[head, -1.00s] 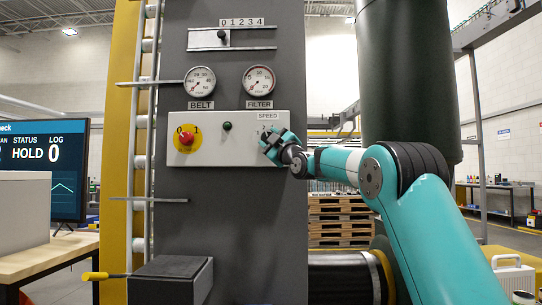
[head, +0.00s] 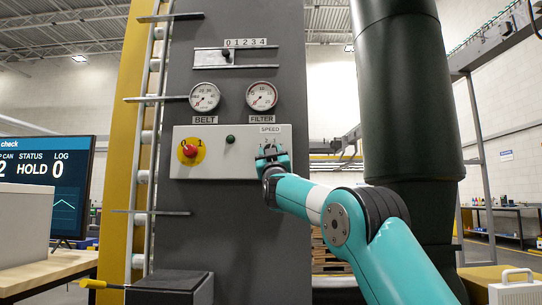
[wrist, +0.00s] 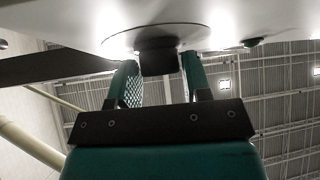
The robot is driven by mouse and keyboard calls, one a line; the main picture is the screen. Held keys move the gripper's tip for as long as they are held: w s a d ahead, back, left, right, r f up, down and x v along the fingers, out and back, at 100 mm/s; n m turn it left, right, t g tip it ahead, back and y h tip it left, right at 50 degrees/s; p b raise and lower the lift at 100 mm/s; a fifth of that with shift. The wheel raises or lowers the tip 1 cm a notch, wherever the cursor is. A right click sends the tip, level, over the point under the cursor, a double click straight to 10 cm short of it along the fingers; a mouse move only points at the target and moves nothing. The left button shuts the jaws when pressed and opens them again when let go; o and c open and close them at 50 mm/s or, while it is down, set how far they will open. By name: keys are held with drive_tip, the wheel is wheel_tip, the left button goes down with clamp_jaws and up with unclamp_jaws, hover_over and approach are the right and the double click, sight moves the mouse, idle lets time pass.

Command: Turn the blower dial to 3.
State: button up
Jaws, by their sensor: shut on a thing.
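The dial under the SPEED label (head: 270,129) sits at the right end of the white control panel (head: 215,165). In the wrist view the dial shows as a dark block-shaped knob (wrist: 158,58) on a round plate (wrist: 205,38). My gripper (head: 270,153) is at the panel and covers most of the dial in the head view. In the wrist view its two teal fingers (wrist: 160,78) stand on either side of the knob, shut on it. A numeral shows just above my gripper, but I cannot read the dial's setting.
A red knob (head: 190,151) on a yellow plate and a green button (head: 230,139) are left of my gripper. A dark cylinder (head: 410,90) stands to the right.

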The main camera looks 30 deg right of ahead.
drive_tip(key=shift+r+h, duration=0.2)
drive_tip(key=shift+h, duration=0.1)
drive_tip(key=o, duration=0.8)
drive_tip(key=shift+f, duration=0.1)
drive_tip(key=shift+b+v, duration=3.65)
drive_tip(key=shift+v, duration=5.05)
drive_tip(key=shift+a, duration=0.1)
